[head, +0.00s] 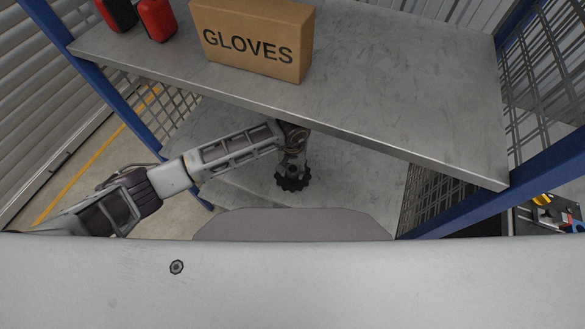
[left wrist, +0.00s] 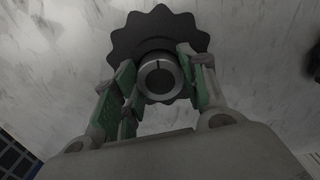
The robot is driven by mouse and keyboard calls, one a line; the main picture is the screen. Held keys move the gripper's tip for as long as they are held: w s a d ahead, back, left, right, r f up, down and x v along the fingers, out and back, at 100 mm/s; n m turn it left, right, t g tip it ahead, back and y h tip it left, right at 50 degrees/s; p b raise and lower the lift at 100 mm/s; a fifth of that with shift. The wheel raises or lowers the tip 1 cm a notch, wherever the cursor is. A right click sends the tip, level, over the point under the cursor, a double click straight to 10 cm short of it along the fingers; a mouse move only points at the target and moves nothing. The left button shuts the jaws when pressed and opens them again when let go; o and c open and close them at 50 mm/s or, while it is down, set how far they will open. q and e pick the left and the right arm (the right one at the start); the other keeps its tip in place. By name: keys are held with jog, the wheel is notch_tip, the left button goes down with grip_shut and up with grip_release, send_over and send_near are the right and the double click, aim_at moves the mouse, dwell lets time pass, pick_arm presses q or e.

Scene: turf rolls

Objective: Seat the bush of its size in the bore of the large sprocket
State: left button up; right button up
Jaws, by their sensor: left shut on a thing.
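The large sprocket (head: 293,184) is a dark toothed wheel lying on the grey lower shelf. It also shows in the left wrist view (left wrist: 160,22), behind the fingers. My left gripper (head: 292,168) is right above it, pointing down. In the left wrist view my left gripper (left wrist: 158,76) has its green-padded fingers closed around a pale grey round bush (left wrist: 158,60) with a slit in its rim. The bush is in line with the middle of the sprocket. I cannot tell how deep it is in the bore, which is hidden. My right gripper is not in view.
The upper shelf (head: 400,120) overhangs the work area and carries a gloves box (head: 252,40) and red containers (head: 157,18). Blue posts (head: 465,205) and wire mesh (head: 545,75) bound the rack.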

pick_arm(q)
jog(key=shift+s+a+f, duration=0.15)
jog(key=shift+s+f, duration=0.2)
jog(key=shift+f, duration=0.4)
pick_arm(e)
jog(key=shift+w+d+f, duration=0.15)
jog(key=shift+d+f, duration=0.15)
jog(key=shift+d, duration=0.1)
pick_arm(q)
jog(key=o, duration=1.1)
jog(key=shift+o, duration=0.8)
jog(key=shift+w+f, duration=0.1)
jog(key=shift+w, duration=0.15)
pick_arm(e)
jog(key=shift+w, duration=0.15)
pick_arm(q)
jog(key=shift+r, duration=0.35)
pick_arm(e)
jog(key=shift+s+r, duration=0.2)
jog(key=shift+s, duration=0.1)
